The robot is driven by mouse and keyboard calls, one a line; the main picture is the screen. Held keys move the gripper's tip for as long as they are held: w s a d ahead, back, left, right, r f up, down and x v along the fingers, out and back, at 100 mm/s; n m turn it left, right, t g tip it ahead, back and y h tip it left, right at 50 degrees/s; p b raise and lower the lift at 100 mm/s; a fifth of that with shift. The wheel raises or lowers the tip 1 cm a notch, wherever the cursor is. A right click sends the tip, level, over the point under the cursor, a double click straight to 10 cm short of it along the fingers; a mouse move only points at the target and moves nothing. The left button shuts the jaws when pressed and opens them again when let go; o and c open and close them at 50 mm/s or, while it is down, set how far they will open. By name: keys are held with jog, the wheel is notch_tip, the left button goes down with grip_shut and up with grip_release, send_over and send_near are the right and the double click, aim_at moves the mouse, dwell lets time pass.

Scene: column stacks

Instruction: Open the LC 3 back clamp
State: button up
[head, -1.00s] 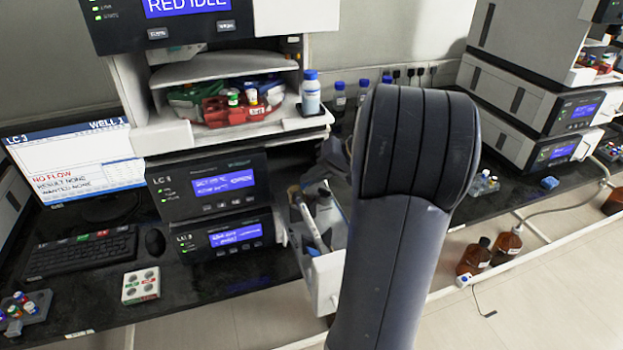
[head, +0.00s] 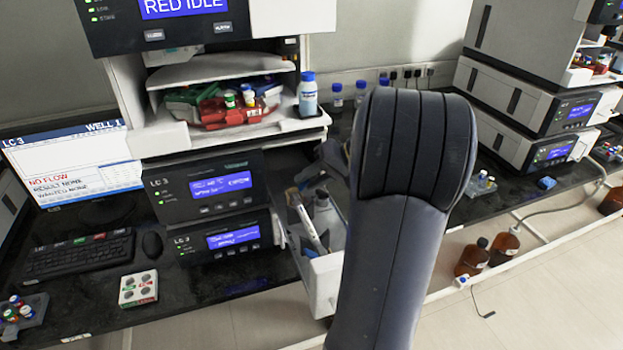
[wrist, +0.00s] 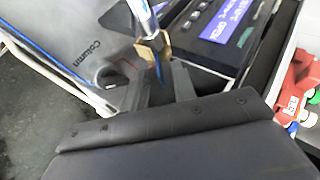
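In the wrist view, my gripper (wrist: 160,88) has its two dark fingers apart. A brass-coloured clamp piece (wrist: 152,48) shows just beyond and between the fingertips, at the end of a silver column tube (wrist: 142,12). A thin blue line hangs below it. I cannot tell if either finger touches it, or if this is the back clamp. A grey panel marked "Column" (wrist: 85,50) is on the left. In the head view, the LC 3 units (head: 165,205) stand at centre left, with an open white compartment (head: 325,283) beside them. My arm hides much of the area behind it.
A bottle with a blue cap (head: 308,98) stands on the ledge above. A keyboard (head: 80,254), mouse (head: 152,244) and small white box (head: 138,289) lie on the black bench. Brown bottles (head: 472,257) stand on the floor at right. A red holder (wrist: 297,90) is at the wrist view's right.

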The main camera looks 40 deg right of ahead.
jog(key=shift+d, duration=0.1)
jog(key=v, duration=1)
jog(key=shift+s+r+b, duration=0.25)
jog(key=shift+b, duration=0.1)
jog(key=shift+d, duration=0.1)
jog(key=x, duration=1)
jog(key=shift+w+a+f+p, duration=0.2)
jog(key=shift+w+f+p, duration=0.05)
jog(key=shift+p, duration=0.1)
